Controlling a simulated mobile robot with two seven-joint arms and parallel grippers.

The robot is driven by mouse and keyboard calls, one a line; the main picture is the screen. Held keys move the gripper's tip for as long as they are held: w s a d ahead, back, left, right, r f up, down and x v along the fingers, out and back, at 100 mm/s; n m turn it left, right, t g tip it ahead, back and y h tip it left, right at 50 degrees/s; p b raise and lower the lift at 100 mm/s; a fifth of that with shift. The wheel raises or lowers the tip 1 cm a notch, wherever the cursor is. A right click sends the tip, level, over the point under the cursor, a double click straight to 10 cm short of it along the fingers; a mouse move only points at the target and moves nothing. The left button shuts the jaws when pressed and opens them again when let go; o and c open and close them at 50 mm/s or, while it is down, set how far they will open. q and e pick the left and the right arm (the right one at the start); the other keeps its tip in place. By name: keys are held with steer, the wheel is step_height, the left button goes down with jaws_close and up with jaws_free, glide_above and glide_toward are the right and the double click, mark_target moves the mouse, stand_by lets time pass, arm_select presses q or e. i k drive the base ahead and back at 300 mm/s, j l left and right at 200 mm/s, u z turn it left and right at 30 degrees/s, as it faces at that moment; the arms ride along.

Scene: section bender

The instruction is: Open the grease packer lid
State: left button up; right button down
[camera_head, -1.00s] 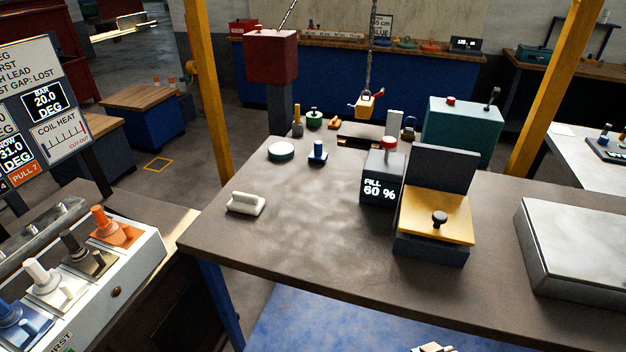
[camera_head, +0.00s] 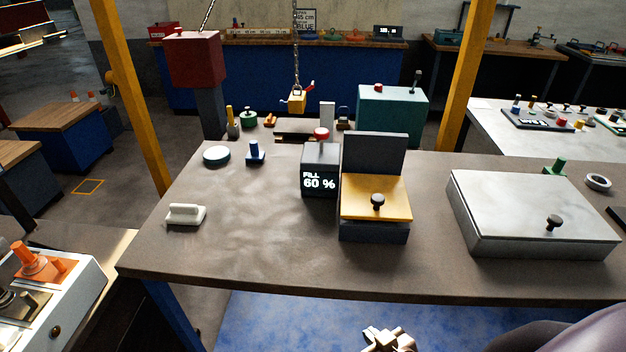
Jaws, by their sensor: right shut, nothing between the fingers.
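The grease packer looks to be the dark unit with the "FILL 60 %" display (camera_head: 319,178) and the box beside it. A yellow lid (camera_head: 360,200) with a black knob (camera_head: 378,201) lies down over that box's dark base (camera_head: 373,232). A dark panel (camera_head: 375,153) stands upright behind the lid. My right gripper (camera_head: 388,340) shows at the bottom edge, in front of the bench and well apart from the lid. It is shut and empty, and partly cut off by the frame. My left gripper is out of view.
A large grey metal box (camera_head: 530,210) with a black knob stands right of the packer. A white handled block (camera_head: 185,214), a round tin (camera_head: 216,155) and a blue peg (camera_head: 255,152) are on the left. The bench top (camera_head: 260,235) before the packer is clear.

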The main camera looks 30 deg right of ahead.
mark_target(365, 197)
steer(key=z, duration=1.25)
